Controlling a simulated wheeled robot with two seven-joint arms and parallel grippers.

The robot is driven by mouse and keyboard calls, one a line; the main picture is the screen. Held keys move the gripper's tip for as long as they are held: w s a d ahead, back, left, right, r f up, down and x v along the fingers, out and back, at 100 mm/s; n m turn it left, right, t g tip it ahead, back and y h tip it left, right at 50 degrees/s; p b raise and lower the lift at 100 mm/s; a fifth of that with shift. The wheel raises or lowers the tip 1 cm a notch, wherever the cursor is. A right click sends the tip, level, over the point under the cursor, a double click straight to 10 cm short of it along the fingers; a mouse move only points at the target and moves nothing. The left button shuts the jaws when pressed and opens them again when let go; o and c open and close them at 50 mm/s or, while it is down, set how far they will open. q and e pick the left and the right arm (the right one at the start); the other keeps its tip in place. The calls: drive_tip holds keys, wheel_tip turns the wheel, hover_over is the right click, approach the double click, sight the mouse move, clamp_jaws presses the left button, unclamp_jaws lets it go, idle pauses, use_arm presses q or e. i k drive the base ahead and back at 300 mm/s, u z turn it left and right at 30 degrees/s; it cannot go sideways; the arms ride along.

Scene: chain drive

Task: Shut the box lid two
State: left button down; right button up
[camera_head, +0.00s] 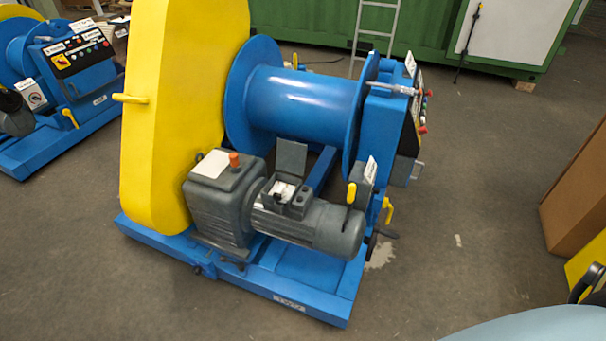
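A dark grey motor (310,225) lies across the front of the blue machine frame. On top of it is a small terminal box (284,196), open, with a pale inside showing. Its flat grey lid (291,158) stands upright at the back edge of the box. No marking shows which lid is number two. Neither of my grippers is in view.
A tall yellow guard (170,110) and a blue drum (305,105) stand behind the motor. A ladder (376,25) leans at the back. A brown box (580,195) is at the right. The floor (470,170) between is clear.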

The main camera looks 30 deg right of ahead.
sight(290, 157)
drive_tip(key=k, duration=0.45)
drive_tip(key=z, duration=2.15)
drive_tip(key=i, duration=5.55)
drive_tip(key=u, duration=4.55)
drive_tip(key=i, duration=0.45)
drive_tip(key=z, duration=0.05)
